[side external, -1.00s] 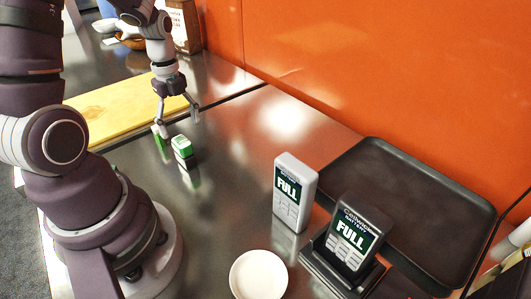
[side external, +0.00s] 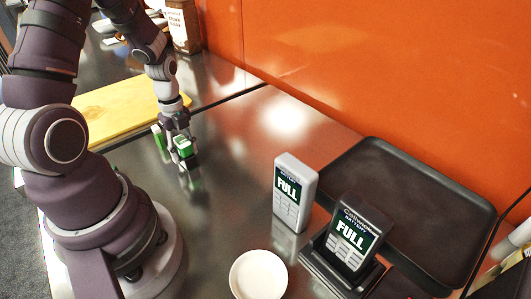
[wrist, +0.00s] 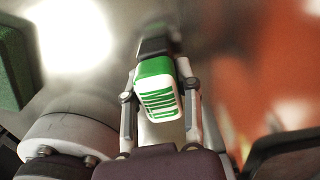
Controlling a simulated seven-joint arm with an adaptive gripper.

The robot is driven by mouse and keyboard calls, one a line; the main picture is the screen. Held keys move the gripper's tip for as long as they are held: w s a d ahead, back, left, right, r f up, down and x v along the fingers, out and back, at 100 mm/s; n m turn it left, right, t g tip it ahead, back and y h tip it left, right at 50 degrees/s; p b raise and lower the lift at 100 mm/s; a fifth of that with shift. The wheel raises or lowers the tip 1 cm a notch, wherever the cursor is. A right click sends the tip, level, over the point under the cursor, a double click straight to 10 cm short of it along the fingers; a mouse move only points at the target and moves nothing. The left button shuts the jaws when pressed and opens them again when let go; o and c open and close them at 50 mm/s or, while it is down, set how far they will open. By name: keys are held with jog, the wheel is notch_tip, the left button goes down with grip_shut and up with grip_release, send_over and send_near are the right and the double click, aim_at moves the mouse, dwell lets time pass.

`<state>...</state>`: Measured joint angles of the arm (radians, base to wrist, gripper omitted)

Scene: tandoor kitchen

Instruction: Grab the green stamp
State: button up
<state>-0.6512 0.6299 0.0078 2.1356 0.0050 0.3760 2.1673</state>
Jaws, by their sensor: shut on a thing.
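The green stamp (side external: 184,147) is a small block with a green body and a white end. In the side external view it is on the steel counter, left of centre. My gripper (side external: 181,155) is lowered over it with its fingers shut around it. In the wrist view the stamp (wrist: 158,90) sits between my two fingers, its white end with green stripes facing the camera. Whether the stamp touches the counter is hard to tell.
Another green block (side external: 158,137) stands close to the left of my gripper. A yellow board (side external: 115,110) lies behind. Two batteries marked FULL, one grey (side external: 293,190) and one in a dark holder (side external: 354,235), a black tray (side external: 430,200) and a white bowl (side external: 258,275) are to the right.

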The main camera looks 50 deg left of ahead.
grip_shut()
jog(key=shift+r, duration=0.1)
